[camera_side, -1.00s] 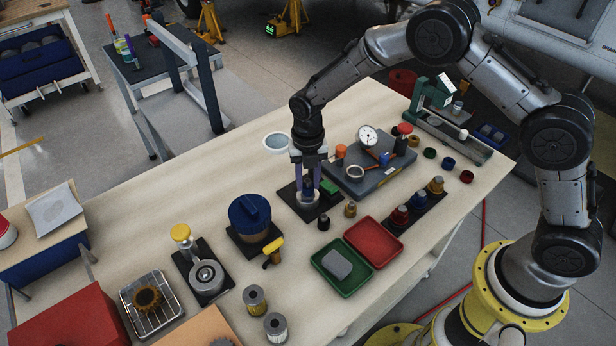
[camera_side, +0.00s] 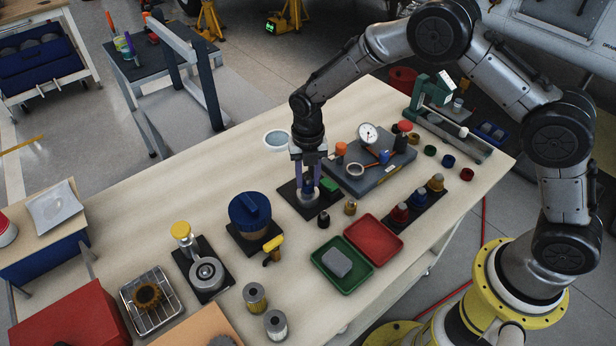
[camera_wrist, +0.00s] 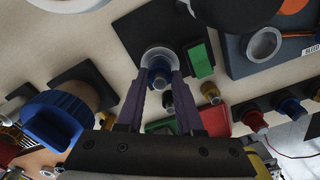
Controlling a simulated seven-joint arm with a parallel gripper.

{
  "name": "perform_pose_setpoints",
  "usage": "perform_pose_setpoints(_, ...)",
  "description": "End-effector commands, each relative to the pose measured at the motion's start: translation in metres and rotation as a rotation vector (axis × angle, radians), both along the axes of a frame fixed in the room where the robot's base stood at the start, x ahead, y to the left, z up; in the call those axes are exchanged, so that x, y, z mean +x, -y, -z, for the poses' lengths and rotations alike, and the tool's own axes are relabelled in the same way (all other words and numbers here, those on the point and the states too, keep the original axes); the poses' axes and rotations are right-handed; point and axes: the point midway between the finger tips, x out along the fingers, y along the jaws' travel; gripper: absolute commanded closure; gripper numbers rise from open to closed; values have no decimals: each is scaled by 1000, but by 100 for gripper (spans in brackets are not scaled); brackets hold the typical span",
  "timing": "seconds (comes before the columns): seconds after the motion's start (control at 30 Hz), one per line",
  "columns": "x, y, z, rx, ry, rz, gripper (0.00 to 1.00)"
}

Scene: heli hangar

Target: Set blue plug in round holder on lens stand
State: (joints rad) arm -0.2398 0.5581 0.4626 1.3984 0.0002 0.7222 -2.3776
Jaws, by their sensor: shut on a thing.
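My gripper (camera_side: 307,184) points down over the lens stand (camera_side: 290,197), a dark square plate on the table. It is shut on the blue plug (camera_side: 307,190), which also shows between the fingertips in the wrist view (camera_wrist: 160,68). The pale round holder (camera_side: 308,201) on the stand is directly under and around the plug's lower end; its rim shows in the wrist view (camera_wrist: 157,53). The plug looks upright at the holder. The fingers and the rim hide how deep it sits. A green block (camera_wrist: 200,60) is on the stand beside the holder.
A grey plate with a dial gauge (camera_side: 368,134) and a ring stands close on the right. A small black knob (camera_side: 324,219) and a brass one (camera_side: 350,207) stand in front. A blue-lidded pot (camera_side: 250,212) is left. Red and green trays (camera_side: 373,237) lie nearer the front.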

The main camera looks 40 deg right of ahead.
Motion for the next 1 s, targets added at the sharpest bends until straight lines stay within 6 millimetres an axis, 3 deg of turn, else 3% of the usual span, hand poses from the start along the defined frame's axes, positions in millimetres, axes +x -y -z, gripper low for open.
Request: perform_pose_setpoints(1.0,0,0,15,0,1,0,100)
